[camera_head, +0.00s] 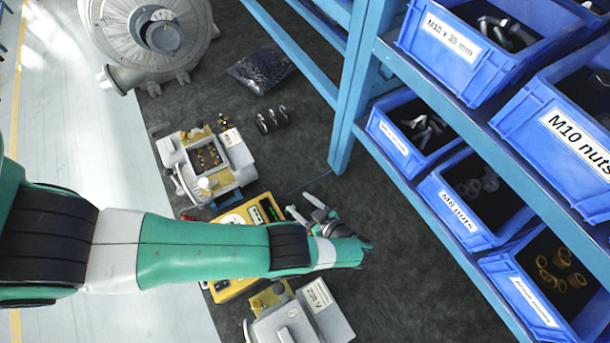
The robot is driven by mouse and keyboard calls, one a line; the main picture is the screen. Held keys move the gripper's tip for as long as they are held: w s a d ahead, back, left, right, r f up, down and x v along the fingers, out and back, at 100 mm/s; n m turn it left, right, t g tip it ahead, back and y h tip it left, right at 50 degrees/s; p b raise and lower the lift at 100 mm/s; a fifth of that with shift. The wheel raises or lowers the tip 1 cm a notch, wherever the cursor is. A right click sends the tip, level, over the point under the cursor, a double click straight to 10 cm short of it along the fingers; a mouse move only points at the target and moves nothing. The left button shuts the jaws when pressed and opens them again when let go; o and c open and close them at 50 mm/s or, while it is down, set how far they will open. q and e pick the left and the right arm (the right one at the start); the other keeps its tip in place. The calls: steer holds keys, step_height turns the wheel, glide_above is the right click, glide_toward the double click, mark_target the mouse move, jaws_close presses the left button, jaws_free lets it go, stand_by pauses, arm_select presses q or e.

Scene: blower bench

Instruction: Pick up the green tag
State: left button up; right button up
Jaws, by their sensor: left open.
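My left arm reaches in from the left across the bench. My left gripper (300,204) is open, its two pale fingers pointing up and left over the dark mat, just right of a yellow instrument (233,290). Nothing shows between the fingers. I cannot make out a green tag for certain; a small green patch (256,215) shows on the upper part of the yellow instrument, left of the fingers. My arm hides the middle of that instrument. My right gripper is not in view.
Grey terminal boxes stand above (238,178) and below (290,325) the instrument. A grey blower (100,40), a dark bag (262,70) and several small dark parts (271,119) lie farther back. A blue rack (349,110) with blue bins (450,215) borders the right. Bare mat (410,290) lies right of the gripper.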

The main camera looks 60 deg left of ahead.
arm_select(q)
steer(key=f+b, duration=1.2)
steer(key=f, duration=0.1)
steer(key=f+b, duration=0.6)
steer(key=shift+w+f, duration=0.25)
steer(key=shift+f, duration=0.1)
steer(key=shift+r, duration=0.1)
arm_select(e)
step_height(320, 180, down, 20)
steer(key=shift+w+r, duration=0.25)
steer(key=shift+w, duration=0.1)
